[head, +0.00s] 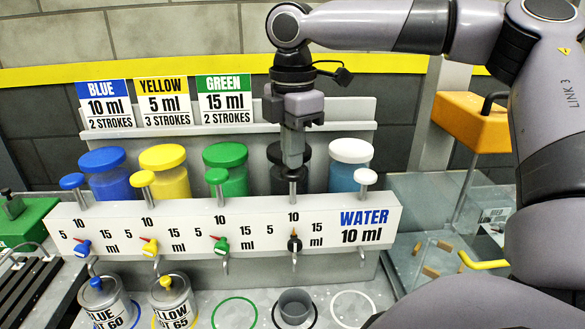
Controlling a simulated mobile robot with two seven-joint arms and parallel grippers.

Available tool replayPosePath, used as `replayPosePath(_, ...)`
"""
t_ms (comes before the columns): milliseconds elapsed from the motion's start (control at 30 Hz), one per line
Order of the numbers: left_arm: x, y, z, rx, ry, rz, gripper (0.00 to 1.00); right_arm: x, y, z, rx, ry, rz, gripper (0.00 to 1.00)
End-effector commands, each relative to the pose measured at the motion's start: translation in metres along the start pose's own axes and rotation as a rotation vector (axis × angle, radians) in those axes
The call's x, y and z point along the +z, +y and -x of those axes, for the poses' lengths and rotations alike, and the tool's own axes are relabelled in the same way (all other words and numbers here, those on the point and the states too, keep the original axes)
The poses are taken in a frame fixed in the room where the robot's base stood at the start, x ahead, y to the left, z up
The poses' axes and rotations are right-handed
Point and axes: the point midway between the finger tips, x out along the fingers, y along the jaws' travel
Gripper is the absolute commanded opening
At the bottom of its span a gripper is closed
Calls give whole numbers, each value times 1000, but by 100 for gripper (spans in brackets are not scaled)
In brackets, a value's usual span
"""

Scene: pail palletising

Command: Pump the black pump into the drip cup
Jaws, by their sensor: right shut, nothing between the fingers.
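The black pump's knob (292,174) sits on a stem above the white dispenser panel, in front of the black canister (278,184). My right gripper (292,163) points straight down over this knob. It is shut and empty, its fingertips at or just above the knob; I cannot tell if they touch it. The black dial (294,244) points up towards 10. The grey drip cup (295,309) stands on the bench inside a black ring, below the black pump's spout (294,262). My left gripper is not in view.
Blue (72,181), yellow (142,178), green (216,176) and white (365,176) pump knobs flank the black one. A blue-labelled pail (104,302) and a yellow-labelled pail (173,302) stand at the front left. The green ring (235,312) and white ring (353,309) are empty.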

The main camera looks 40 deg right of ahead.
Motion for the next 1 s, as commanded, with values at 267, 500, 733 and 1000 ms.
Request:
replayPosePath(267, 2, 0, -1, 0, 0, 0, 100, 0, 0, -11, -1, 0, -1, 0)
replayPosePath(500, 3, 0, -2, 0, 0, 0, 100, 0, 0, -20, -2, 0, -1, 0)
replayPosePath(733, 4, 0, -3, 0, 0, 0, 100, 0, -1, -28, -4, 0, -1, 0)
replayPosePath(1000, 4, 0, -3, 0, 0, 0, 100, 0, 0, -31, -3, 0, -1, 0)
